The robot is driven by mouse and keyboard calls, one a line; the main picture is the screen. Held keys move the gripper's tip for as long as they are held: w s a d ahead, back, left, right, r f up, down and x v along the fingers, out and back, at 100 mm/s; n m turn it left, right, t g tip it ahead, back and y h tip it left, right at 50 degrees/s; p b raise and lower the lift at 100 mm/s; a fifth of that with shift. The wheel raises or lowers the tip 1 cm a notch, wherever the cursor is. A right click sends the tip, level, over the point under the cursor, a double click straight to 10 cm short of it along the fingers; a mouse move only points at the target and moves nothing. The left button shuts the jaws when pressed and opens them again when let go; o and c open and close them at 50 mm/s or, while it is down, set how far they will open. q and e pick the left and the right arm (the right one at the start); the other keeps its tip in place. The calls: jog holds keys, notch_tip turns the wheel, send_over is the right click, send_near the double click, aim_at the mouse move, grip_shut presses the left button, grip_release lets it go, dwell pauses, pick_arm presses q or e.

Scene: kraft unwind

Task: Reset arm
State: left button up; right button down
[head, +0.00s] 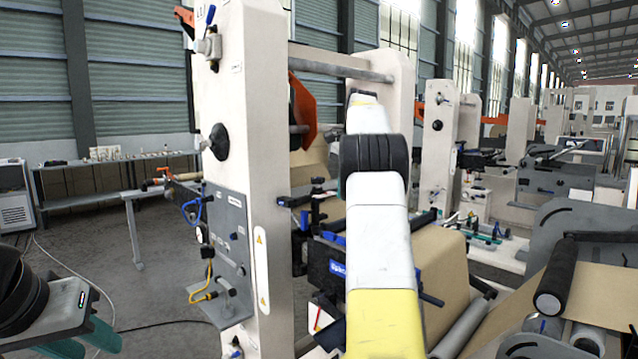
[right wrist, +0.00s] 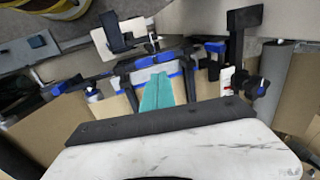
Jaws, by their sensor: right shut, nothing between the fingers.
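My left gripper (head: 92,345) is at the lower left of the head view. Its teal fingers are partly cut off by the bottom edge, so I cannot tell how far apart they are. My right arm (head: 382,240), white and yellow with a black joint, rises through the middle of the head view in front of the machine. Its gripper cannot be made out there. In the right wrist view my right gripper (right wrist: 157,92) has its teal fingers together, with nothing between them. The fingers point toward a black and blue machine fixture (right wrist: 158,62).
A tall cream machine frame (head: 255,150) stands just left of my right arm. Brown kraft paper (head: 445,270) and a black roller (head: 556,275) are at the lower right. A workbench (head: 110,165) stands at the back left.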

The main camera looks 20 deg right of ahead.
jog(key=shift+w+v, duration=0.25)
jog(key=shift+v, duration=1)
